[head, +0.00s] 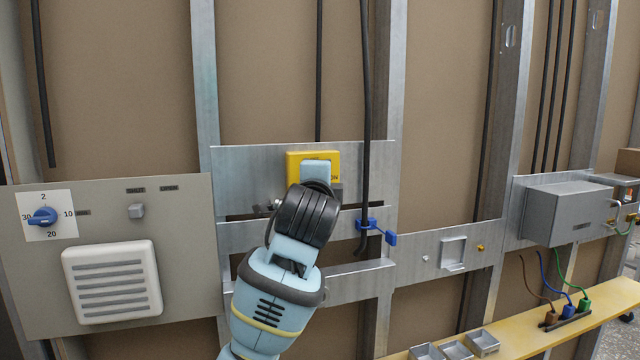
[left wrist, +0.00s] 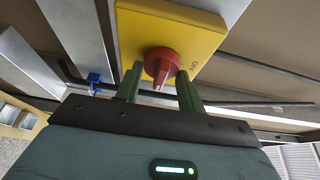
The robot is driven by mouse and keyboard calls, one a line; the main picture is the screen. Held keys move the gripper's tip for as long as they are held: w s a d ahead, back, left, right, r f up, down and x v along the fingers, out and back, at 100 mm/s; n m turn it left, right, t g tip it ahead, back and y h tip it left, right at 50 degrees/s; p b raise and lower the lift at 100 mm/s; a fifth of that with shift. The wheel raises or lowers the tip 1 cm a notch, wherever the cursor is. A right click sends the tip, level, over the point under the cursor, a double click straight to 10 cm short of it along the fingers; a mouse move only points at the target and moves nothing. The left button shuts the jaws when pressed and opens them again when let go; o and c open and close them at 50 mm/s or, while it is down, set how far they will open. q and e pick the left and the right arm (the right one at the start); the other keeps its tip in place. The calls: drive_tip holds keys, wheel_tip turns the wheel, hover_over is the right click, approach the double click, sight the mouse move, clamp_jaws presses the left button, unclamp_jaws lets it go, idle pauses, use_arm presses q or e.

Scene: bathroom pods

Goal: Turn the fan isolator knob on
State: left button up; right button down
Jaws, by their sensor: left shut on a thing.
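The fan isolator is a yellow square plate (head: 297,163) on a metal cross panel in the middle of the head view, largely hidden there by my left arm. In the left wrist view the yellow plate (left wrist: 205,30) carries a red knob (left wrist: 161,64), with dark lettering on the plate to its right. My left gripper (left wrist: 160,88) has one green finger on each side of the knob's narrow red grip and is shut on it. In the head view the knob and fingertips are hidden behind my wrist. My right gripper is in neither view.
A grey panel on the left carries a blue dial (head: 43,216) and a white vent (head: 112,282). A black cable with a blue clip (head: 370,224) hangs just right of my arm. A grey box (head: 567,212) is at the right, above a yellow ledge (head: 590,312) with colored wires.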

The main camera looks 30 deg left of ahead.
use_arm(q)
drive_tip(key=o, duration=1)
drive_tip(key=shift+a, duration=0.1)
drive_tip(key=shift+c, duration=0.2)
drive_tip(key=v, duration=0.8)
drive_tip(key=shift+w, duration=0.1)
